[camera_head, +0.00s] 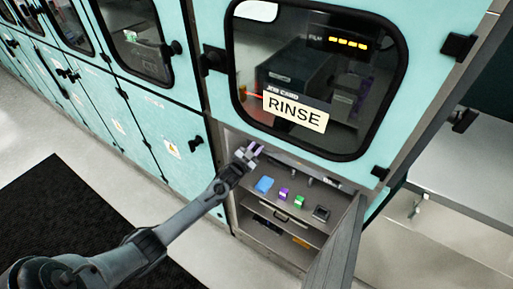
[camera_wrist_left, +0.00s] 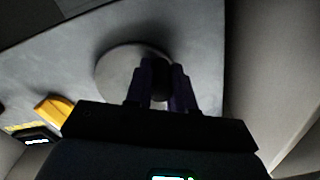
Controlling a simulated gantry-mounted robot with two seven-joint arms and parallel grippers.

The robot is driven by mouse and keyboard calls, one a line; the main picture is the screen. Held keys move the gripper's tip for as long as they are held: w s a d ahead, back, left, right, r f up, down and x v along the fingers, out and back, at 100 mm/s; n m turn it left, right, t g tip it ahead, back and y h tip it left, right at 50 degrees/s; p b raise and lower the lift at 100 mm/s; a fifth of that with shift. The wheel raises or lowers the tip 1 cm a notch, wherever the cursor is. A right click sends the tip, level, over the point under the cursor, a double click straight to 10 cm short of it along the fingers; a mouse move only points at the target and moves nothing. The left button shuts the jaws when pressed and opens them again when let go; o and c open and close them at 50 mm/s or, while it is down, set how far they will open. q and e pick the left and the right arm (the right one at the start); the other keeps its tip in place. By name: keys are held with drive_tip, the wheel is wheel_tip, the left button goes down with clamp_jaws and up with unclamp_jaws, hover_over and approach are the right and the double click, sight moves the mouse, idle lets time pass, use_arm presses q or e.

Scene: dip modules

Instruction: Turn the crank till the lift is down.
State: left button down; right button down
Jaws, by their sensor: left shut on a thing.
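My left gripper (camera_head: 253,151) reaches into the top left of the open lower compartment under the RINSE window. In the left wrist view its two dark purple fingers (camera_wrist_left: 161,85) are shut on a dark knob (camera_wrist_left: 158,68). The knob stands on a round grey disc (camera_wrist_left: 118,72), which appears to be the crank, on a grey panel. The fingers hide part of the knob and disc. The crank cannot be made out in the head view. The lift cannot be clearly told behind the dark window (camera_head: 310,75). My right gripper is in neither view.
The compartment's shelf holds a blue block (camera_head: 264,184), a purple block (camera_head: 283,194), a green block (camera_head: 299,202) and a dark box (camera_head: 321,213). An open door (camera_head: 338,245) stands at its right. An orange piece (camera_wrist_left: 54,109) shows left of the disc.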

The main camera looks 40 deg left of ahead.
use_arm(q)
drive_tip(key=shift+r, duration=0.1)
drive_tip(key=c, duration=1)
unclamp_jaws()
drive_tip(key=shift+o, duration=0.2)
drive_tip(key=shift+s+d, duration=0.1)
drive_tip(key=shift+s, duration=0.4)
drive_tip(key=p+v, duration=0.2)
drive_tip(key=v, duration=0.7)
drive_tip(key=shift+s, duration=0.4)
